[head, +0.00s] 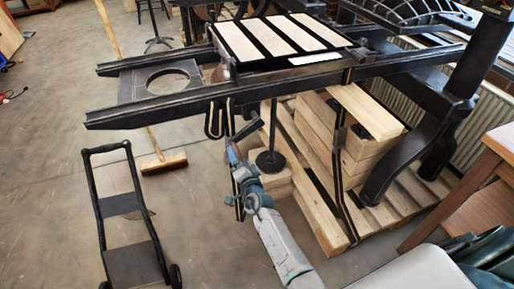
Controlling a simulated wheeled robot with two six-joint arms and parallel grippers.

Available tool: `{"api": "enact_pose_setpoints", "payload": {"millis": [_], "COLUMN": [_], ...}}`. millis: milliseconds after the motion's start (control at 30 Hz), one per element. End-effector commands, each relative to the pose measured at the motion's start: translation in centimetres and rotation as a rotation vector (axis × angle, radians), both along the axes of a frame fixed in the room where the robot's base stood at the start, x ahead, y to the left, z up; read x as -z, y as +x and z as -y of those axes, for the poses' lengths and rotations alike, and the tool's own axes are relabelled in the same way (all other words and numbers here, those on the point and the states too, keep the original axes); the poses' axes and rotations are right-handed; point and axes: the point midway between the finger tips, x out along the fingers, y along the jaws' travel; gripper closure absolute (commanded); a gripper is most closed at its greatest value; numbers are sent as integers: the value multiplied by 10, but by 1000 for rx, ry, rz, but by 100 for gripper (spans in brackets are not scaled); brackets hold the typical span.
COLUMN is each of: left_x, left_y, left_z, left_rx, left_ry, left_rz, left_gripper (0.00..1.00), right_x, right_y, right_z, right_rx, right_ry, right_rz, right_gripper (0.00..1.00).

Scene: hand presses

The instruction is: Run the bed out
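The press bed (240,43), a dark slab with pale strips on top, sits on two long dark rails (160,110), toward their right part. The rails run on to the left past it. A dark crank handle (246,130) hangs below the front rail. My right gripper (232,152) is at the handle's lower left end, with its arm coming up from the bottom. It appears to meet or overlap the handle; its fingers are too small to tell whether they are closed. My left gripper is not in view.
A dark plate with a round hole (127,83) lies at the rails' left end. A black hand cart (131,266) and a broom (163,163) stand at left. Wooden beams (310,190) and the press's dark curved leg (399,165) are at right. The left floor is mostly clear.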

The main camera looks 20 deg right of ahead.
Motion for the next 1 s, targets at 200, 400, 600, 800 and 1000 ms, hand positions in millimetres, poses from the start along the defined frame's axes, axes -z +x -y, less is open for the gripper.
{"api": "enact_pose_setpoints", "payload": {"millis": [200, 400, 600, 800, 1000], "left_x": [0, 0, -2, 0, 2], "left_y": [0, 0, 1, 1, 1], "left_z": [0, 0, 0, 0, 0], "left_rx": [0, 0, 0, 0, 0], "left_ry": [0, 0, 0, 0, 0], "left_rz": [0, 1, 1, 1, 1], "left_gripper": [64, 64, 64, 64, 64], "right_x": [1, 2, 1, 2, 3], "right_y": [0, -10, -30, -50, -70], "right_z": [0, -1, -1, -2, -3], "right_rx": [0, -1, 0, 0, 0], "right_ry": [1, 1, 2, 2, 2], "right_rz": [-1, -4, -4, -2, -2], "right_gripper": [18, 18, 18, 18, 18]}}
